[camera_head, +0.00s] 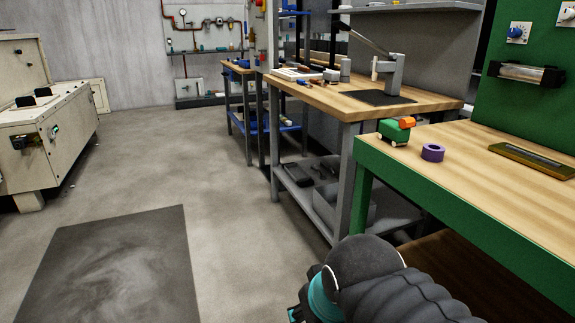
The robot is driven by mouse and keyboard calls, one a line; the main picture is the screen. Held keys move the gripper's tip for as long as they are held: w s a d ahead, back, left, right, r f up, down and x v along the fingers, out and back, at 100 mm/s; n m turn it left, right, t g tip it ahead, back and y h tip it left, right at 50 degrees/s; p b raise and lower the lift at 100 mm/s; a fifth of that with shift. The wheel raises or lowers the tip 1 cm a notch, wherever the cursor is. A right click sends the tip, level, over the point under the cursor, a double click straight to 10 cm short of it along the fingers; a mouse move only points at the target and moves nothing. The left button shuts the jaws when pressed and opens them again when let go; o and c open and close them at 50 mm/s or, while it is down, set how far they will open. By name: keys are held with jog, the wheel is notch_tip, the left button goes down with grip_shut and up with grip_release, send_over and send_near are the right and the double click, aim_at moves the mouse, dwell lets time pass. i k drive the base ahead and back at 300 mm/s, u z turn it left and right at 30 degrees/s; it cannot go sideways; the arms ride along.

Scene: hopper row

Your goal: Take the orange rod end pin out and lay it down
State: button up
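I cannot make out an orange rod end pin in this view. The only clear orange is on top of a small green toy-like vehicle (395,131) at the left corner of the near workbench (475,185). Small reddish-orange items (303,82) lie on the middle workbench (335,98), too small to identify. My arm, dark grey with a ribbed sleeve and a teal band, shows at the bottom centre-right. My gripper is not visible.
A purple ring (433,152) and a brass-framed plate (533,160) lie on the near workbench. A lever press (392,72) stands on the middle bench. Cream machine cabinets (40,150) stand left. A dark mat (115,268) lies on open floor.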

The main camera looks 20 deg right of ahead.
aim_at(405, 123)
jog(key=u, duration=0.7)
jog(key=i, duration=2.75)
jog(key=z, duration=5.2)
